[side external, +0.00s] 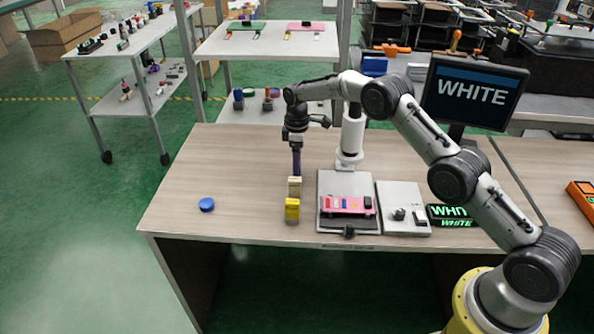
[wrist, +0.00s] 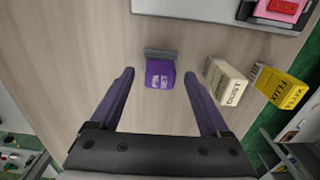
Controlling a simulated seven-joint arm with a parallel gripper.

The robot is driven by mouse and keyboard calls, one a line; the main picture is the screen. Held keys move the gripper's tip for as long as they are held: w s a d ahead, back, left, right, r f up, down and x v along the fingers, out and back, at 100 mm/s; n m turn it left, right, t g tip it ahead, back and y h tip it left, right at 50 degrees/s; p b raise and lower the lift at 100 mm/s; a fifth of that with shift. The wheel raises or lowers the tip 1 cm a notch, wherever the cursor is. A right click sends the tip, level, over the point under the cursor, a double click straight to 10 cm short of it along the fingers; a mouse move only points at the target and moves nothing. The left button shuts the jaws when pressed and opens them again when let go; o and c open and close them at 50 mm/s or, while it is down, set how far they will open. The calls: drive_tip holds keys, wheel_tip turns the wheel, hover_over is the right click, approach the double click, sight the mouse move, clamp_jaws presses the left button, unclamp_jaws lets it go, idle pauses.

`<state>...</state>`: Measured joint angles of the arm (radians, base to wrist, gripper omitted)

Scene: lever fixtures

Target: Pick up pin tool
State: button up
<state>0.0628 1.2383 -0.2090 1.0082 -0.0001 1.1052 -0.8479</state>
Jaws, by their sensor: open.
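A purple block (wrist: 160,74) with white lettering, which seems to read "PIN SET", stands on the wooden table in the wrist view, a grey piece at its far end. I take it to be the pin tool. My gripper (wrist: 160,76) is open, its two purple fingers on either side of the block with gaps on both sides. In the side view my gripper (side external: 296,172) points down at the table behind the cream block, and I cannot pick out the purple block there.
A cream block (wrist: 226,84) stands close to the right finger, with a yellow block (wrist: 281,88) lettered "FLUX" beyond it. A pink fixture (side external: 346,205) on a board and a grey fixture board (side external: 403,226) sit right. A blue disc (side external: 207,204) lies left, with free table around it.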

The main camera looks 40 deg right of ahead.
drive_tip(key=shift+f, duration=0.85)
drive_tip(key=shift+c, duration=0.2)
clamp_jaws()
